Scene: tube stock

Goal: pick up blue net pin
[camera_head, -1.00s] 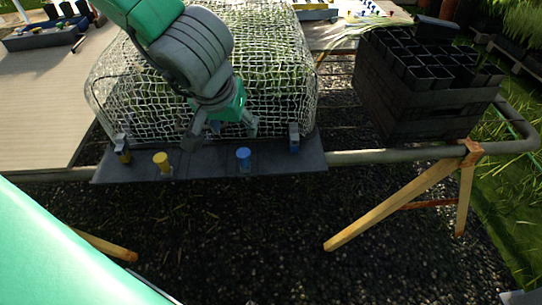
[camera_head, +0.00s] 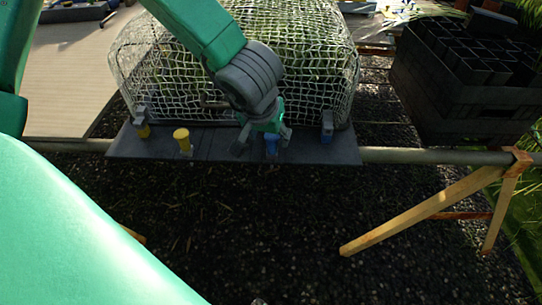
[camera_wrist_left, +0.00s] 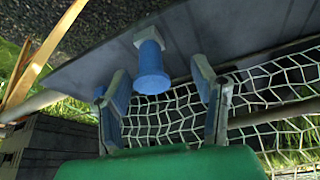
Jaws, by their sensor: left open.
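The blue net pin (camera_head: 271,144) stands on the dark board in front of the netted frame. In the left wrist view the blue pin (camera_wrist_left: 152,68) has a round blue head on a grey square base. My left gripper (camera_head: 262,143) is open, with its fingers spread around the pin's position in the head view. In the wrist view the left gripper (camera_wrist_left: 160,84) has one finger on each side of the pin's head, with gaps visible. My right gripper is not in view.
White netting (camera_head: 310,60) rises behind. Black crates (camera_head: 450,100) stand at the right, above a wooden trestle (camera_head: 420,212).

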